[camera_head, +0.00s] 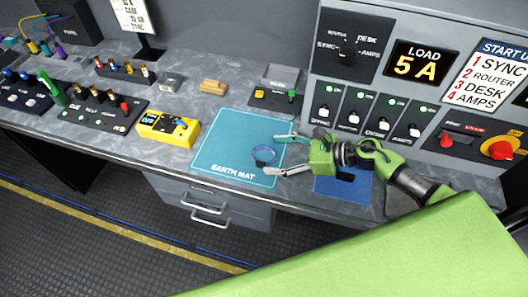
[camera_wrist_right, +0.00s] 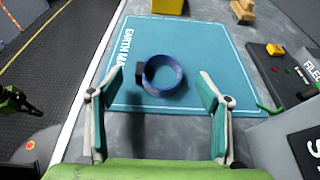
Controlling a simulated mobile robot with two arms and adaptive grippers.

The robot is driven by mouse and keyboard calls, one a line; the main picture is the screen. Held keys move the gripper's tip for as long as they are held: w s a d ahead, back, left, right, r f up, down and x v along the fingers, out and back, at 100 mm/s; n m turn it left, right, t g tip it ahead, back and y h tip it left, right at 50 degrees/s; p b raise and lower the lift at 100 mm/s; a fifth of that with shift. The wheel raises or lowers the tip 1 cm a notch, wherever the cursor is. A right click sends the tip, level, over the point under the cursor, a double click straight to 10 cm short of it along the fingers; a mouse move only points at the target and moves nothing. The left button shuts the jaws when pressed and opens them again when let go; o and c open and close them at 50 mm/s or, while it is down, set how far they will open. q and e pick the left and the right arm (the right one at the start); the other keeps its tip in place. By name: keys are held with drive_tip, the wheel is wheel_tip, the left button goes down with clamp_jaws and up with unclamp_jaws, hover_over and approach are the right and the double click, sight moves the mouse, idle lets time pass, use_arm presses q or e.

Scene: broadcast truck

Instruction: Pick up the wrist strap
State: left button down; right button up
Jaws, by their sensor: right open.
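The wrist strap (camera_head: 263,156) is a dark blue loop with a small dark block on its side. It lies on the teal earth mat (camera_head: 225,140), near the mat's right edge. My right gripper (camera_head: 275,153) comes in from the right in the head view and is open, its fingers pointing at the strap. In the right wrist view the strap (camera_wrist_right: 162,76) sits just beyond and between the two spread fingertips (camera_wrist_right: 163,82), and nothing is between the pads.
A yellow meter (camera_head: 167,127) stands left of the mat. Behind the mat are a wooden block (camera_head: 213,87) and a small box with yellow and green parts (camera_head: 275,96). A switch panel (camera_head: 375,115) rises at the right. The bench's front edge runs close to the mat.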

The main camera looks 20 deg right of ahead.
drive_tip(key=shift+p+x, duration=0.35)
drive_tip(key=shift+x, duration=1.15)
drive_tip(key=shift+c, duration=0.4)
drive_tip(key=shift+s, duration=0.1)
drive_tip(key=c, duration=1)
drive_tip(key=shift+r, duration=0.1)
